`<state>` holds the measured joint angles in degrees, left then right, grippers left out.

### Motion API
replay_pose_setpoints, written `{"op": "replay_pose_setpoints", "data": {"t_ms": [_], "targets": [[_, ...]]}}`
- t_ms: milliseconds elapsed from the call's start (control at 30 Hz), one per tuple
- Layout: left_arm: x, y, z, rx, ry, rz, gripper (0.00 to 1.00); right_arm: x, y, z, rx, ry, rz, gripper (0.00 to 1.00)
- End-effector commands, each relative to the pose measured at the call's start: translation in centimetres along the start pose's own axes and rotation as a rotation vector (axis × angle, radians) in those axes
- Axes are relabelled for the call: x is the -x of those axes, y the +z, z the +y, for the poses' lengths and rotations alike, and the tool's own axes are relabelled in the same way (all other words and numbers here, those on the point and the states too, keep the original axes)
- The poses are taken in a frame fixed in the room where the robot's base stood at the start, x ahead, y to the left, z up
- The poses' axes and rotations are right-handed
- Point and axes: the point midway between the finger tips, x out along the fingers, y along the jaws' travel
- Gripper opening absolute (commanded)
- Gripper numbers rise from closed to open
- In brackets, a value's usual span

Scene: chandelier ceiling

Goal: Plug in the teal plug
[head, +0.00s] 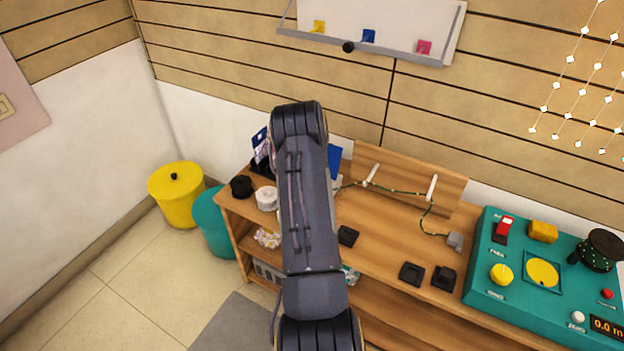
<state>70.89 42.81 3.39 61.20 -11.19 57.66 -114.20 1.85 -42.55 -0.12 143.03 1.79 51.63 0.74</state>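I cannot make out a teal plug in the head view. A thin dark green cable (395,190) runs over two white pegs on a wooden board, and its right end meets a small grey block (455,241) on the wooden bench. The cable's left end goes behind my arm and is hidden. Three small black blocks lie on the bench: one beside my arm (348,235), one further right (411,273) and one with a raised top (444,277). Which of them is a socket I cannot tell. Neither gripper shows; one of my arms fills the middle of the view.
A teal console (480,285) with knobs and a red switch stands at the bench's right. A black round thing (241,187) and a white round thing (266,198) sit at its left. Yellow (177,205) and teal (212,235) bins stand on the floor left of the bench.

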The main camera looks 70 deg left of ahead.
Motion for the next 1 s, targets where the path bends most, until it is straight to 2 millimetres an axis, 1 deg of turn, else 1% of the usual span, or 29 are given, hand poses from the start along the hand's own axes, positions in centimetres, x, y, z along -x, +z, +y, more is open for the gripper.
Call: {"op": "replay_pose_setpoints", "data": {"t_ms": [333, 1000], "targets": [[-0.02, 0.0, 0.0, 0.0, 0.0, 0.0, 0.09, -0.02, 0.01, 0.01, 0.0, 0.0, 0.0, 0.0], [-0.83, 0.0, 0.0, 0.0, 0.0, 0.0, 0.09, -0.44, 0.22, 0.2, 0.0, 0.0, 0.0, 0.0]]}}
